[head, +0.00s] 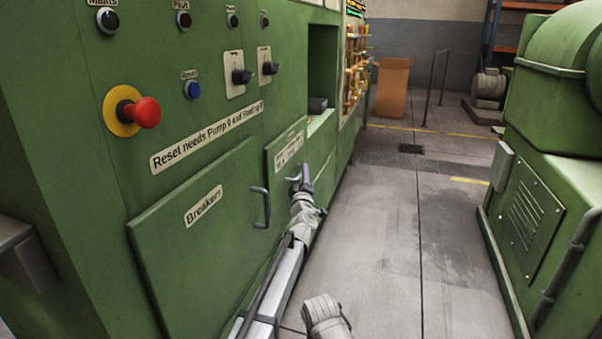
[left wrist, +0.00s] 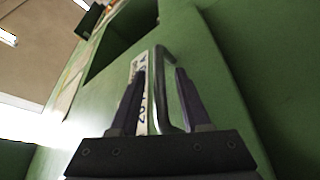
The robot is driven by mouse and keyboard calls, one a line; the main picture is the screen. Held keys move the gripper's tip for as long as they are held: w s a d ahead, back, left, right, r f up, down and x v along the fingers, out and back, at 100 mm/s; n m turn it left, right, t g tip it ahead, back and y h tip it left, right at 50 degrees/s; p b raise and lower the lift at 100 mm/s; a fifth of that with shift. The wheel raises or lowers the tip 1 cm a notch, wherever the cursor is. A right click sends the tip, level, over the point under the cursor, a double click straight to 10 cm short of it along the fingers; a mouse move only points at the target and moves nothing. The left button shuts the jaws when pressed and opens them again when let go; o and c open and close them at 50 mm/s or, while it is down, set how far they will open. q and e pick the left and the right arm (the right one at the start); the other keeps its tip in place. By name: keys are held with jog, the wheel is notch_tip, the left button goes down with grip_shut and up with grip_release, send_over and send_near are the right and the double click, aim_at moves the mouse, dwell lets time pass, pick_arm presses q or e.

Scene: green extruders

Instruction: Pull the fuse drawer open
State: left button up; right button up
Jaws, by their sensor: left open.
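The fuse drawer (head: 285,151) is a small green front with a white label, set in the green cabinet to the right of the breaker door. It looks closed against the cabinet. Its grey bar handle (left wrist: 160,82) shows in the left wrist view, standing between the two dark fingers of my left gripper (left wrist: 160,104). The fingers are open, one on each side of the bar, with gaps visible. In the head view my left gripper (head: 302,184) is at the drawer front and hides most of the handle. My right gripper is not in view.
A red emergency button (head: 146,112) and knobs sit above. An open recess (head: 321,75) is above the drawer. Grey floor to the right is clear up to a green machine (head: 550,170).

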pick_arm(q)
jog(key=shift+w+r, duration=0.1)
jog(key=shift+w, duration=0.2)
jog(key=shift+c, duration=0.4)
grip_shut()
dwell(0.8)
